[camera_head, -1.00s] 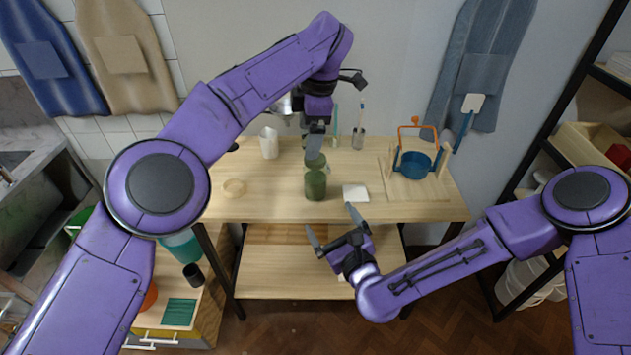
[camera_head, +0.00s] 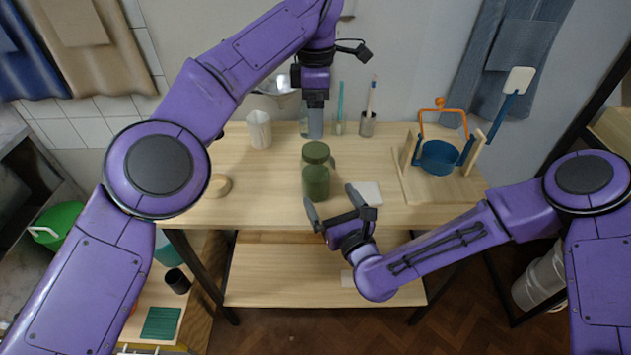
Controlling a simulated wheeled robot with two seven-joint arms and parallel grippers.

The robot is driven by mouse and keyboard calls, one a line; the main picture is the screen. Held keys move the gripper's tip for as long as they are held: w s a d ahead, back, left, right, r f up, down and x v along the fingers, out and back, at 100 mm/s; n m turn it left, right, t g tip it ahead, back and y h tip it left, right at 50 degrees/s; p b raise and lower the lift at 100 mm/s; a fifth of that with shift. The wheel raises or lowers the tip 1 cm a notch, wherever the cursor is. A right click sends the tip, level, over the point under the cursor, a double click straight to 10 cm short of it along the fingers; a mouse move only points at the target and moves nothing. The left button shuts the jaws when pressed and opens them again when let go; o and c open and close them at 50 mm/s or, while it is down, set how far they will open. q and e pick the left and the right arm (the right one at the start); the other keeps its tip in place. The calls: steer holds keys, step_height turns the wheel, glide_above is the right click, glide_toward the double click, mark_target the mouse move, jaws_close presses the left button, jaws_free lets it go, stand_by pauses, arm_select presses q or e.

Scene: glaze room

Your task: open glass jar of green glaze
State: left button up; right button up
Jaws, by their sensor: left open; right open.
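The glass jar of green glaze (camera_head: 316,186) stands upright near the front middle of the wooden table, with its round green lid (camera_head: 315,151) at its top. I cannot tell whether the lid is seated. My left gripper (camera_head: 316,104) is open and points down, higher in the picture than the lid and apart from it in this view. My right gripper (camera_head: 332,202) is open, low in front of the jar, its fingertips to either side of the jar's lower part in the picture. I cannot tell whether they touch it.
A white square tile (camera_head: 367,193) lies right of the jar. A blue pot (camera_head: 440,155) stands on a wooden rack at right. A cream cup (camera_head: 259,130), a brush holder (camera_head: 367,127) and a wooden ring (camera_head: 219,185) are around. The table (camera_head: 262,192) is clear left of the jar.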

mark_target(315, 149)
arm_select(q)
steer(key=shift+w+f, duration=0.15)
steer(key=shift+f, duration=0.05)
arm_select(e)
steer(key=x, duration=1)
steer(key=shift+w+a+f, duration=0.15)
steer(key=shift+w, duration=0.2)
steer(key=c, duration=1.7)
arm_select(q)
steer(key=shift+r, duration=0.1)
arm_select(e)
jaws_close()
arm_select(q)
steer(key=m, duration=1.3)
steer(key=shift+m, duration=0.3)
step_height(315, 149, down, 8)
steer(key=shift+f, duration=0.1)
steer(key=shift+c, duration=0.3)
